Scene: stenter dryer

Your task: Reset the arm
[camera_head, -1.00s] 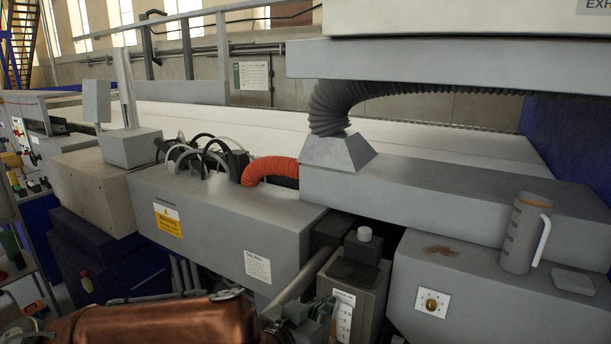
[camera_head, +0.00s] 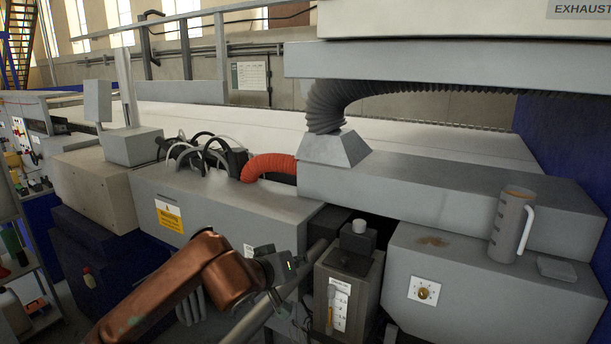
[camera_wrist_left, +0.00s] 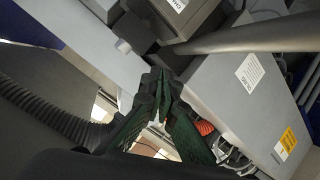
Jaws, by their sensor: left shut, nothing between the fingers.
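My copper-coloured left arm comes in from the lower left in the head view, bent at the elbow. My left gripper (camera_head: 280,268) is at its end, small and dark, in front of the grey machine housing (camera_head: 225,212). In the left wrist view my left gripper (camera_wrist_left: 161,97) has dark green fingers that meet at the tips, shut and empty. A grey pipe (camera_wrist_left: 245,38) passes beyond the fingertips. My right gripper is in neither view.
A grey box with a white cap (camera_head: 347,285) stands right of the gripper. A grey jug (camera_head: 508,228) stands on the right housing, near a knob panel (camera_head: 424,292). An orange hose (camera_head: 268,165) and a ribbed grey duct (camera_head: 330,105) lie farther back.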

